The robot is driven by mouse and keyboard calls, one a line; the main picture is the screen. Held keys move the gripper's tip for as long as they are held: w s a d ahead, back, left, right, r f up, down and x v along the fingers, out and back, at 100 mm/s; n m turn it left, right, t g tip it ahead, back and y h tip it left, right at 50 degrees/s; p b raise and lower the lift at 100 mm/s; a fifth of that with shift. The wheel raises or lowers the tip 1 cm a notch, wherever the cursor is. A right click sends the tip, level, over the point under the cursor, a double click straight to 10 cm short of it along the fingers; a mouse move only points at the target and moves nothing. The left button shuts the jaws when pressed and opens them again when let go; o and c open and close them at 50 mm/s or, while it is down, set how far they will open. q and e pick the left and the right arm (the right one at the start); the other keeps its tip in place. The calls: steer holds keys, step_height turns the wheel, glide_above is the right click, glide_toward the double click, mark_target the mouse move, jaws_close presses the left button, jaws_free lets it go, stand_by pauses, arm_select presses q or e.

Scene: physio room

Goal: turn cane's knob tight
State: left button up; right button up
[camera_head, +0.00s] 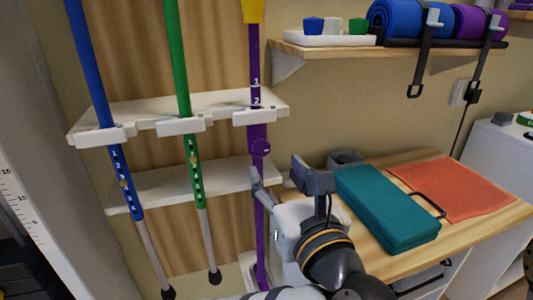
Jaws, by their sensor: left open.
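A purple cane (253,65) with a yellow top stands upright in the rack at the left. Its round purple knob (260,147) sits just below the upper rack shelf, facing me. A blue cane (90,60) and a green cane (177,60) with grey lower tubes and dark tips stand to its left. My left gripper (284,178) is open and empty, just below and to the right of the knob. One finger overlaps the purple shaft in the picture; I cannot tell whether it touches. My right gripper is not in view.
The white rack shelves (155,190) hold the canes. A wooden counter (475,222) at the right carries a teal block (385,205) and an orange cloth (450,185). A wall shelf (345,50) above holds rolled mats (395,20) and small cups.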

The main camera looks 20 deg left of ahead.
mark_target(263, 150)
arm_select(q)
steer(key=x, duration=0.4)
steer(key=b+x, duration=0.1)
steer(key=x, duration=0.2)
steer(key=shift+f, duration=0.25)
steer(key=shift+w+a+r, duration=0.15)
steer(key=shift+w+a, duration=0.05)
steer(key=shift+w, duration=0.1)
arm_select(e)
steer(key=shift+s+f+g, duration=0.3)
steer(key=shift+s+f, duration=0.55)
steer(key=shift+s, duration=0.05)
arm_select(q)
steer(key=shift+r, duration=0.1)
jaws_close()
